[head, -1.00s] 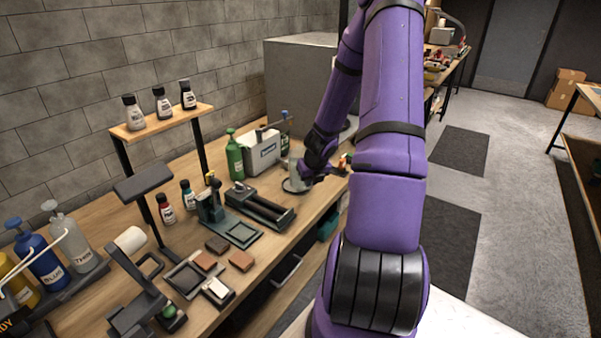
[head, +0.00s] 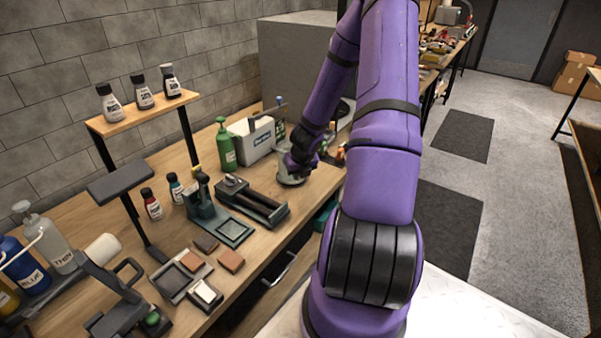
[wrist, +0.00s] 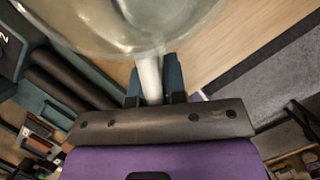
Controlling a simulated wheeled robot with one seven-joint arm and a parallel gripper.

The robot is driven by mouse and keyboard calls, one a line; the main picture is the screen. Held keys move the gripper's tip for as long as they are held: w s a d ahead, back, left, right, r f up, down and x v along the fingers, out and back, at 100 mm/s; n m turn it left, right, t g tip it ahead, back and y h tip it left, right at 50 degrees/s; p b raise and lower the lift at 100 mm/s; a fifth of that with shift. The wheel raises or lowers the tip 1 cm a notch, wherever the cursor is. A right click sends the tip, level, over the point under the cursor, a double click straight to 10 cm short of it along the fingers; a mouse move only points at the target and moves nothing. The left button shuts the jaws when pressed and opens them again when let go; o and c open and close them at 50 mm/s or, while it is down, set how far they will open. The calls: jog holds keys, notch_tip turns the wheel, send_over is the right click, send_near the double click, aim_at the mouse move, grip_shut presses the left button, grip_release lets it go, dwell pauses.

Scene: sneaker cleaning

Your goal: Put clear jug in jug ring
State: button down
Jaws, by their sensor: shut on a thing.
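The clear jug (head: 291,173) is at the far part of the workbench in the head view, upright as far as I can tell. My gripper (head: 302,165) is beside it on the right, partly hidden behind my arm. In the wrist view the jug (wrist: 130,28) fills the top, and its pale handle (wrist: 150,78) stands between the two dark teal fingers of my gripper (wrist: 156,82), which are shut on it. The jug ring (head: 291,184) shows only as a thin dark edge at the jug's base. I cannot tell whether the jug is fully seated inside it.
A green bottle (head: 226,145) and a grey caddy (head: 252,138) stand left of the jug. A dark clamp-like fixture (head: 250,200) lies nearer. Small orange-capped items (head: 339,154) stand right of my gripper. The bench's front edge is close by on the right.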

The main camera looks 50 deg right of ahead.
jog(key=shift+f, duration=0.2)
jog(key=c, duration=1.2)
grip_release()
jog(key=shift+f, duration=0.1)
jog(key=shift+o, duration=0.2)
